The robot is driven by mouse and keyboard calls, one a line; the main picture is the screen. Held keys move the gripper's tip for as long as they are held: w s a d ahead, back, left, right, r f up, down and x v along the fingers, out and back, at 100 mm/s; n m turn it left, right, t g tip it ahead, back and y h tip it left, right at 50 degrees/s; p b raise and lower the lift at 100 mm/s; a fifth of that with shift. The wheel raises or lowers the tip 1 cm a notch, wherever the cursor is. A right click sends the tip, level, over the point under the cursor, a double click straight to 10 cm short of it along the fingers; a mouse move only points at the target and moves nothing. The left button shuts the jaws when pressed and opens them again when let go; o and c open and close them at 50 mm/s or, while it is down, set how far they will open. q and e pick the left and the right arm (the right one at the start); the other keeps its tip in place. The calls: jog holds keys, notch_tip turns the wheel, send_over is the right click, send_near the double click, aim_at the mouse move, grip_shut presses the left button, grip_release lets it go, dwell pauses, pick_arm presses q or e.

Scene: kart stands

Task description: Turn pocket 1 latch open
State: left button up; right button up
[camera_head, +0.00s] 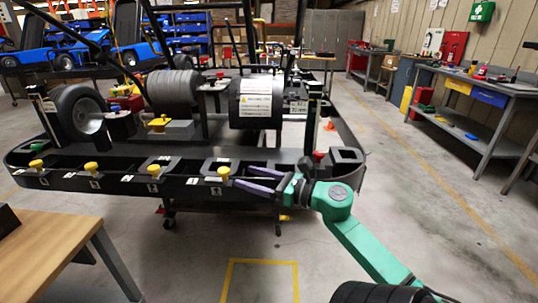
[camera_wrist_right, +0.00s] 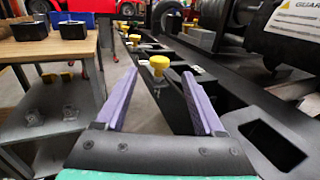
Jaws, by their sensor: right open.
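A row of yellow latch knobs runs along the front edge of the black kart stand (camera_head: 120,145), above small white labels too small to read surely. I cannot tell which label reads 1. My right gripper (camera_head: 242,176) is open and empty, its purple fingers pointing left at the rightmost yellow knob (camera_head: 224,172). In the right wrist view, the nearest yellow knob (camera_wrist_right: 159,65) appears between and just beyond the two fingertips (camera_wrist_right: 160,73). No contact with it is visible. Its way of turning cannot be told. My left gripper is not in view.
A wooden table (camera_head: 45,250) stands at the front left. The stand carries a wheel (camera_head: 78,112) and a black cylinder with a warning label (camera_head: 256,102). Black pocket walls lie close to my right fingers. The floor right of the stand is open, up to a grey workbench (camera_head: 470,110).

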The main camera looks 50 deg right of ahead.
jog(key=v, duration=0.6)
dwell(0.3)
